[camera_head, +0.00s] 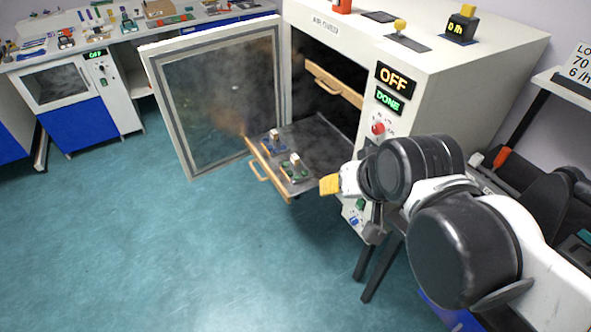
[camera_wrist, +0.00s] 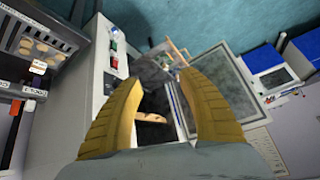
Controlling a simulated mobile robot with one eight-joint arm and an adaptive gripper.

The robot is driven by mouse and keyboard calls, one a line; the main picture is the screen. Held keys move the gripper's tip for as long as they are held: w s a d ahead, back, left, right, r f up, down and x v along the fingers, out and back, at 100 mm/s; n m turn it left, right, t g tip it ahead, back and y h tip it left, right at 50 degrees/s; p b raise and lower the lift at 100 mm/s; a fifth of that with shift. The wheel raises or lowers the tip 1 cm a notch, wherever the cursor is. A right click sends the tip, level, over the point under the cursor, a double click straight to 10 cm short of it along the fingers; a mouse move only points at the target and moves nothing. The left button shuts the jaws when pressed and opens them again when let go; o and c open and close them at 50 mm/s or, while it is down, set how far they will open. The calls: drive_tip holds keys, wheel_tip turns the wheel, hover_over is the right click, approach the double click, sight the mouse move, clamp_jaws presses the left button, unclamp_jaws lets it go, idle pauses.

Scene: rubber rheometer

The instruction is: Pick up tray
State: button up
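A dark tray (camera_head: 318,147) with a wooden front and handle sticks out of the open air oven (camera_head: 440,60). Two small holders stand on it, one with a blue base (camera_head: 274,140) and one with a green base (camera_head: 295,171). A second wooden-fronted tray (camera_head: 334,84) sits higher, inside the oven. My gripper (camera_head: 330,184) is right of the pulled-out tray in the head view, and looks empty. In the wrist view my gripper's yellow fingers (camera_wrist: 162,80) are spread apart. A wooden handle (camera_wrist: 150,118) shows between them, farther away.
The oven's glass door (camera_head: 220,95) stands wide open on the left. The control panel reads OFF and DONE (camera_head: 388,99). A cluttered bench (camera_head: 110,35) stands at the back left. The teal floor (camera_head: 180,250) in front is clear. Haze hangs around the oven opening.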

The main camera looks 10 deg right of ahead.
sight(297, 161)
drive_tip(key=w+f+m+t+y+b, duration=0.1)
drive_tip(key=w+f+m+b, duration=0.15)
drive_tip(key=w+m, duration=0.45)
drive_tip(key=w+f+m+t+y+b, duration=0.1)
drive_tip(key=w+f+m, duration=0.3)
drive_tip(key=w, duration=0.6)
drive_tip(key=w+f+m+y+b, duration=0.1)
drive_tip(key=w+f+m, duration=0.3)
drive_tip(key=w, duration=0.5)
drive_tip(key=w+d+f+m+t+b, duration=0.2)
drive_tip(key=w+f+m, duration=0.3)
drive_tip(key=f+m, duration=0.45)
drive_tip(key=w+d+f+m+t+b, duration=0.2)
drive_tip(key=w+f+m, duration=0.45)
drive_tip(key=f, duration=0.55)
drive_tip(key=shift+g+y, duration=0.3)
drive_tip(key=shift+y, duration=0.1)
drive_tip(key=x, duration=0.3)
drive_tip(key=b+x, duration=0.1)
drive_tip(key=x, duration=0.1)
drive_tip(key=a+b+x, duration=0.1)
drive_tip(key=x, duration=0.2)
drive_tip(key=shift+w+a, duration=0.1)
drive_tip(key=shift+w, duration=0.05)
drive_tip(key=shift+w+a, duration=0.1)
drive_tip(key=shift+w, duration=0.35)
drive_tip(key=shift+r, duration=0.1)
clamp_jaws()
